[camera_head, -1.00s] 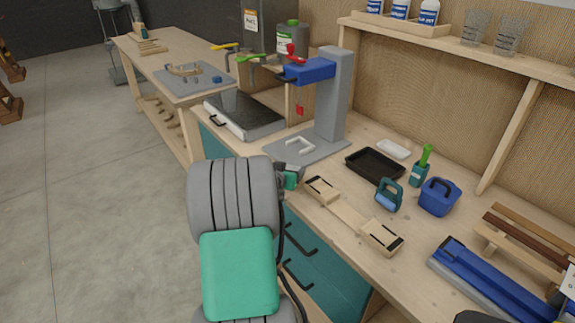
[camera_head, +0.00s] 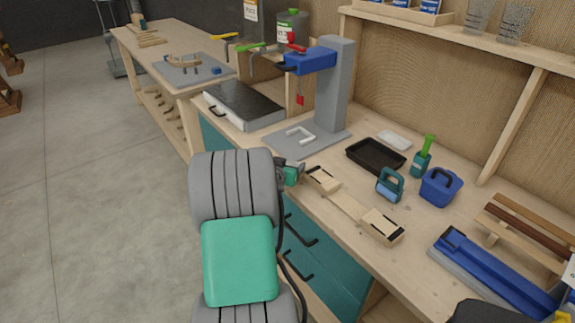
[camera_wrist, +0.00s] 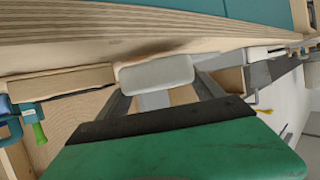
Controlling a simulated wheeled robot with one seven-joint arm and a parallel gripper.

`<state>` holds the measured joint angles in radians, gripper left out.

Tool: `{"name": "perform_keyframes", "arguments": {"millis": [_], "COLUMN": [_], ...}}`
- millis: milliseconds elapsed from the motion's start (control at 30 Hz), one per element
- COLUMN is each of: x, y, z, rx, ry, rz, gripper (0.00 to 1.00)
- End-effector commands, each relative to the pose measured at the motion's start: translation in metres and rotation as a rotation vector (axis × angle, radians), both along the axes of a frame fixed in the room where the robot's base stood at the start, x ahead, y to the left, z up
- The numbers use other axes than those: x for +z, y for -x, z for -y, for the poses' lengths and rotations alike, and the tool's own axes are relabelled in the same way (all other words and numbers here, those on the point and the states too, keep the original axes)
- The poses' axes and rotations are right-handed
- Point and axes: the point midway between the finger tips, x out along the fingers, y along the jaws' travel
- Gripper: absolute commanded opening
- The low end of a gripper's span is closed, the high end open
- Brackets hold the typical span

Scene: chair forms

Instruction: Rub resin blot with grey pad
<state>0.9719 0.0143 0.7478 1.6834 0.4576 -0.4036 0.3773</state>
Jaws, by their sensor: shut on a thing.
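My gripper (camera_wrist: 158,80) is shut on the grey pad (camera_wrist: 155,72), a pale block with rounded corners across the fingertips in the wrist view. The wooden piece (camera_head: 347,205) has a raised block at each end and lies along the bench front. It seems to show at the left of the wrist view (camera_wrist: 62,83). I cannot make out the resin blot in either view.
A grey stand with a blue arm (camera_head: 331,95) rises behind my gripper. A black tray (camera_head: 375,156), a teal handled tool (camera_head: 390,187), a blue bucket (camera_head: 440,188) and a blue-and-grey long tool (camera_head: 490,270) occupy the bench (camera_head: 420,235). Floor on the left is clear.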

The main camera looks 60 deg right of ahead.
Motion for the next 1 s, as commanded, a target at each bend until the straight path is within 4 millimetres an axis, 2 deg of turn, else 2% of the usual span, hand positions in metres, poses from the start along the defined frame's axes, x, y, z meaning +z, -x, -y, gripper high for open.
{"name": "perform_keyframes", "arguments": {"millis": [1000], "x": [-0.017], "y": [0.002], "z": [0.003], "rx": [-0.001], "ry": [0.0], "rz": [0.001], "gripper": [0.32]}}
